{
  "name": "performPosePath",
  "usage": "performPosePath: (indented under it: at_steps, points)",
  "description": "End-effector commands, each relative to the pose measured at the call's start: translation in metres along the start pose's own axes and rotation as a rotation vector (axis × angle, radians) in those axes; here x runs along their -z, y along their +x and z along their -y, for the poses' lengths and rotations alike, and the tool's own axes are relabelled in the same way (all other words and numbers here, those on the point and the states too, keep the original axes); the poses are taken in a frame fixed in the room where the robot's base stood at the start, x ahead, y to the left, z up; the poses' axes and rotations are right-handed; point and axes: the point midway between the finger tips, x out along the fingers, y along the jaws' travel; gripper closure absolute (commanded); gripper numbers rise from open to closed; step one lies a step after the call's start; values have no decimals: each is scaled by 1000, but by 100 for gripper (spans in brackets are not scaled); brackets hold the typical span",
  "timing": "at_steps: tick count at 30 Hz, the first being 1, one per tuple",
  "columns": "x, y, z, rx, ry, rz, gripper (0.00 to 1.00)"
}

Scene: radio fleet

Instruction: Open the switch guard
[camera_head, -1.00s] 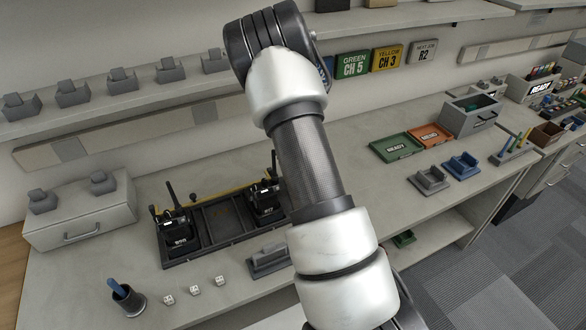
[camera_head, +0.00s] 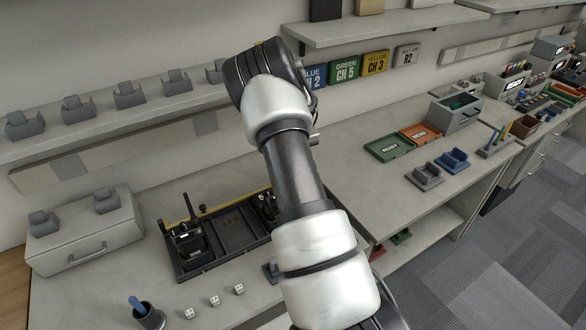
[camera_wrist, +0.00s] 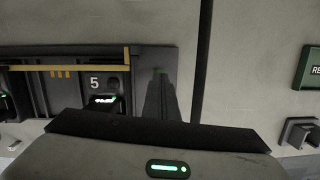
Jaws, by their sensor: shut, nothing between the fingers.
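No switch guard can be made out for certain. A black rack (camera_head: 210,262) on the bench has a yellow bar (camera_head: 233,203) along its back edge. A radio (camera_head: 187,247) stands in its left end, and another at its right end is partly hidden by my arm. My gripper (camera_wrist: 160,78) is shut and empty, just right of that slot in the picture. My arm hides it in the head view.
Three white dice (camera_head: 214,300) and a cup with a blue item (camera_head: 148,317) stand in front of the rack. A grey drawer box (camera_head: 90,240) is at the left. Green (camera_head: 372,153) and orange (camera_head: 437,137) trays lie at the right. A shelf (camera_head: 155,120) runs above.

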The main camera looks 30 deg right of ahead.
Motion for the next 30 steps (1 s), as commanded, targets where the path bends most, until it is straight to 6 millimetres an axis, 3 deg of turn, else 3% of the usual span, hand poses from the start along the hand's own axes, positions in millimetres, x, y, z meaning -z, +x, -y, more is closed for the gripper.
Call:
performPosePath:
  at_steps: [9, 30]
  points:
    - [-12, 6, -2, 0, 0, -3, 100]
    - [-12, 7, -2, -1, 2, -8, 100]
